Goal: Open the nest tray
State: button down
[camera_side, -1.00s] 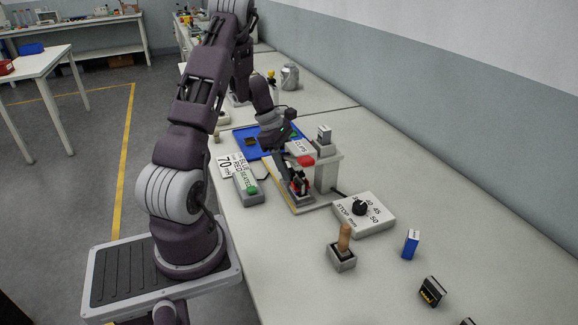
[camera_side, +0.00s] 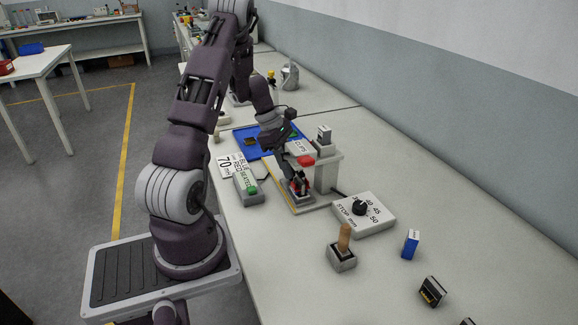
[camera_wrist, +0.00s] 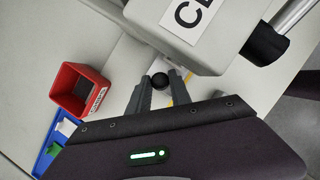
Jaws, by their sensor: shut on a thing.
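My gripper (camera_side: 299,186) is low over a small grey block-like fixture (camera_side: 300,200) beside the grey press-like stand. The knob appears to be the nest tray's handle. The tray itself is mostly hidden by the fingers and the machine housing, so I cannot tell how far out it is.
The housing (camera_wrist: 190,30) marked "CL" is close to my fingers. A red bin (camera_wrist: 80,90) and blue tray (camera_wrist: 50,150) are to the left. A dial box (camera_side: 364,214), wooden-handled tool (camera_side: 343,240) and blue block (camera_side: 410,244) stand nearby.

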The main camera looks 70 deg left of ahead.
jog(key=shift+a, duration=0.1)
dwell(0.6)
send_over(273, 159)
jog(key=shift+w+a, duration=0.1)
jog(key=shift+w, duration=0.05)
jog(key=c, duration=1.2)
grip_release()
jog(key=shift+r, duration=0.1)
jog(key=v, duration=0.7)
